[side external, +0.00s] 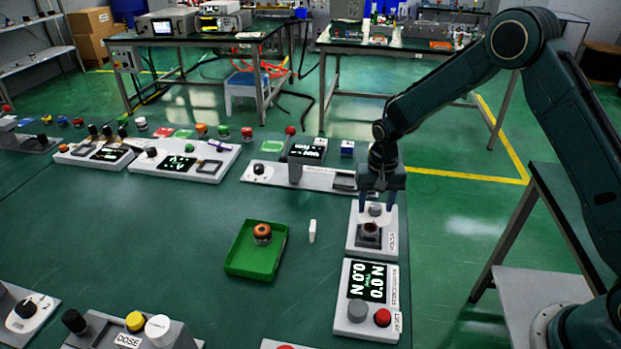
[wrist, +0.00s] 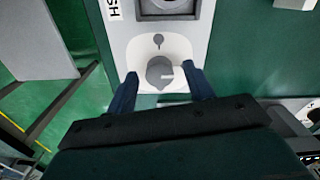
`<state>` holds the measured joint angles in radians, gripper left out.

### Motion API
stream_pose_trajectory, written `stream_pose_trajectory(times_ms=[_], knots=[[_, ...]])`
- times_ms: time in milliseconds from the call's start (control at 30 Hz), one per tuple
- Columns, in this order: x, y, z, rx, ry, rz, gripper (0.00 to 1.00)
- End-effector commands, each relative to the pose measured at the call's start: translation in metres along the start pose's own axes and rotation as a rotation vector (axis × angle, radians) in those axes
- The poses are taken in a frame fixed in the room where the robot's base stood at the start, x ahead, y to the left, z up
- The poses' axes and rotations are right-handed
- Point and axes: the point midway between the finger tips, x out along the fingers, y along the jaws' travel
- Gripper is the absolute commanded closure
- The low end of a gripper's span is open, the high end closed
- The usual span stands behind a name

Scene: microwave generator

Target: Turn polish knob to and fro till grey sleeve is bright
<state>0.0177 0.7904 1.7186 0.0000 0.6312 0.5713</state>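The polish unit (side external: 353,243) is a pale box with a label along its edge, near the table's right side. My gripper (side external: 377,203) is down over the knob. In the wrist view its fingers (wrist: 161,88) stand open on either side of the knob, with gaps. In the wrist view the recess is cut off.
A force gauge box (side external: 342,322) with a display and red button stands just in front of the unit. A green tray (side external: 262,273) holding an orange-topped part and a small white block (side external: 312,231) lie to the left. Bare table surrounds them.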

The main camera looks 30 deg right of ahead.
Motion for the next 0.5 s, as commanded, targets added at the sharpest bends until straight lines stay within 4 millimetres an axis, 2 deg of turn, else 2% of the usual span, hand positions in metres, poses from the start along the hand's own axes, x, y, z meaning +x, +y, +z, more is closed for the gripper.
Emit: stream_pose_trajectory(times_ms=[300, 500], knots=[[-0.001, 0.0, 0.0, -0.001, -0.001, 0.0, 0.48], [-0.012, 0.0, 0.0, -0.001, 0.002, -0.001, 0.48]])
